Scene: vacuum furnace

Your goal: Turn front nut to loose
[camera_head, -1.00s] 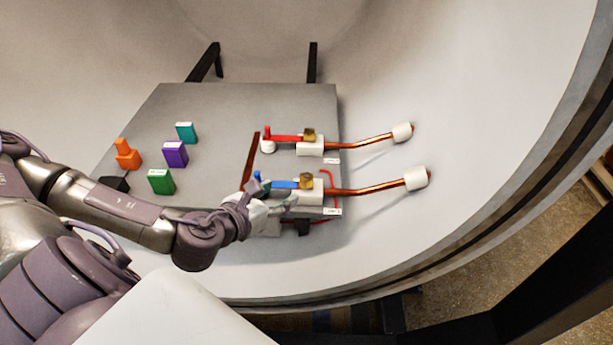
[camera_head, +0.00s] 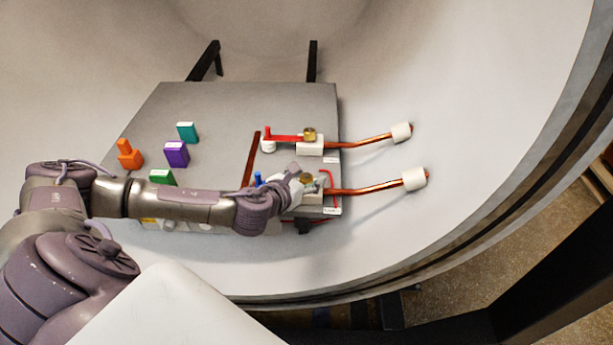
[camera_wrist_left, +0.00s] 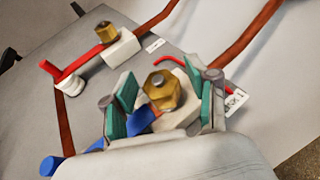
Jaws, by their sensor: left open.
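The front nut (camera_head: 306,179) is a brass hex nut on a white block, with a copper rod running out to the right. In the left wrist view the front nut (camera_wrist_left: 162,88) sits between the two green-padded fingers of my left gripper (camera_wrist_left: 163,98). The fingers are open, with a gap on each side of the nut. In the head view my left gripper (camera_head: 298,182) is at the nut and hides much of the front block and blue lever. The blue lever (camera_wrist_left: 52,164) shows partly at the lower left of the wrist view. My right gripper is not in view.
The rear brass nut (camera_head: 309,134) sits on its own white block with a red lever (camera_head: 284,138). Orange (camera_head: 129,155), teal (camera_head: 187,131), purple (camera_head: 176,154) and green (camera_head: 162,177) blocks stand on the left of the grey plate (camera_head: 225,105). The curved furnace wall surrounds the plate.

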